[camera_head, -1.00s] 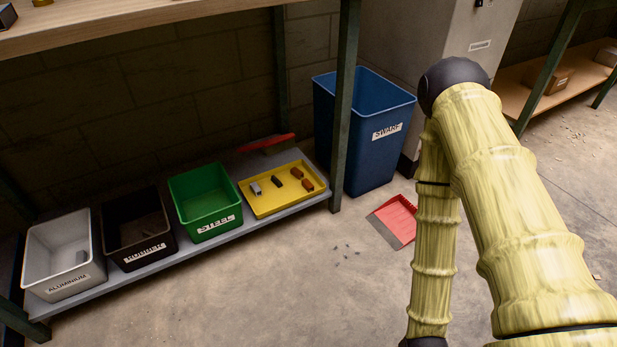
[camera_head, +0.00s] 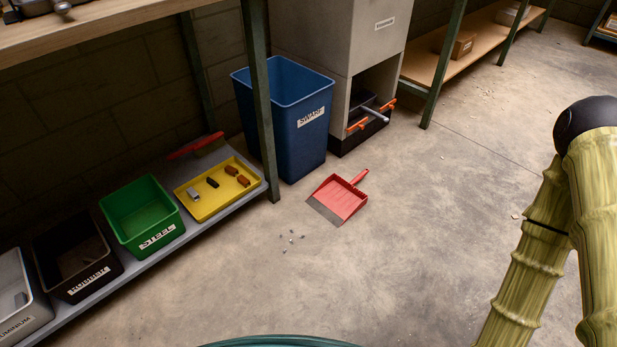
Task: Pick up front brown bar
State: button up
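Two short brown bars lie in the yellow tray (camera_head: 190,208) on the low grey shelf. The front brown bar (camera_head: 243,181) is the one nearer the tray's front right edge. The rear brown bar (camera_head: 231,171) lies just behind it. A black bar (camera_head: 212,183) and a silver-grey bar (camera_head: 194,194) lie to their left in the same tray. My arm shows at the right edge of the picture, far from the tray. My gripper is out of view.
A green STEEL bin (camera_head: 140,212), a dark RUBBER bin (camera_head: 72,258) and a pale ALUMINIUM bin (camera_head: 18,300) stand left of the tray. A bench leg (camera_head: 262,110) and blue SWARF bin (camera_head: 290,120) stand right. A red dustpan (camera_head: 340,198) lies on open floor.

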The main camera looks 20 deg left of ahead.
aim_at(242, 179)
jog(key=z, duration=0.6)
jog(key=k, duration=1.15)
jog(key=u, duration=2.05)
jog(key=i, duration=1.5)
